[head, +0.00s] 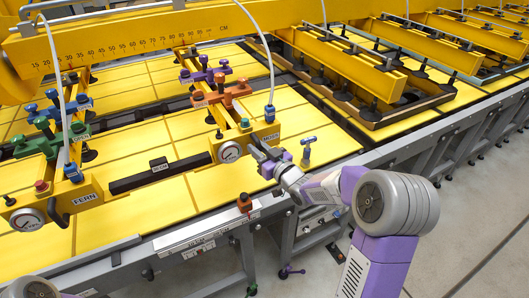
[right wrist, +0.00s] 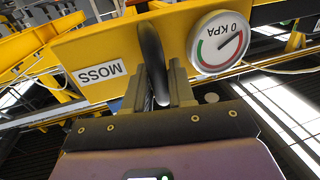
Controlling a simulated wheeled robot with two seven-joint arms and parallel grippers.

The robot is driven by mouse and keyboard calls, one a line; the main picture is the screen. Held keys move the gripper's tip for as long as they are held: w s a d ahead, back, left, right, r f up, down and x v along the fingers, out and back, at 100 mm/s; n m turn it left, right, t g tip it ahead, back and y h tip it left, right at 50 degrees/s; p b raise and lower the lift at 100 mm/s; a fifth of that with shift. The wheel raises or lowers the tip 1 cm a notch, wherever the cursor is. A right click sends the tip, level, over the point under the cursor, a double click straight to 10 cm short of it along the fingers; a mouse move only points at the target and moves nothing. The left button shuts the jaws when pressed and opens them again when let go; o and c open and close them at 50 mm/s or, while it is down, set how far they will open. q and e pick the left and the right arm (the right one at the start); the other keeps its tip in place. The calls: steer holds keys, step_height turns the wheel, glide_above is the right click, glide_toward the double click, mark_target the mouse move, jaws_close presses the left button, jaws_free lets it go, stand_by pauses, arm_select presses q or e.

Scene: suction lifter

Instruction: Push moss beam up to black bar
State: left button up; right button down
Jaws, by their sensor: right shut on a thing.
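My right gripper (head: 264,155) is shut on the beam's black handle (right wrist: 153,58), with a finger on either side. The black bar (head: 130,183) lies on the yellow surface between the fern beam and the moss beam. Its right end appears close to the moss beam's left side; I cannot tell whether they touch. My left gripper is out of view.
The fern beam (head: 84,195) stands at the left with its own gauge. Green, blue, orange and purple clamps (head: 228,92) sit along the beams. A yellow scale beam (head: 130,38) crosses behind.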

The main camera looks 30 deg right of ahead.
steer(key=a+b, duration=0.2)
steer(key=a, duration=0.1)
steer(key=shift+a, duration=0.35)
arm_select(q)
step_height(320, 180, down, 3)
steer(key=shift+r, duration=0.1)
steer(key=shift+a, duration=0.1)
arm_select(e)
steer(key=c, duration=1.1)
jaws_free()
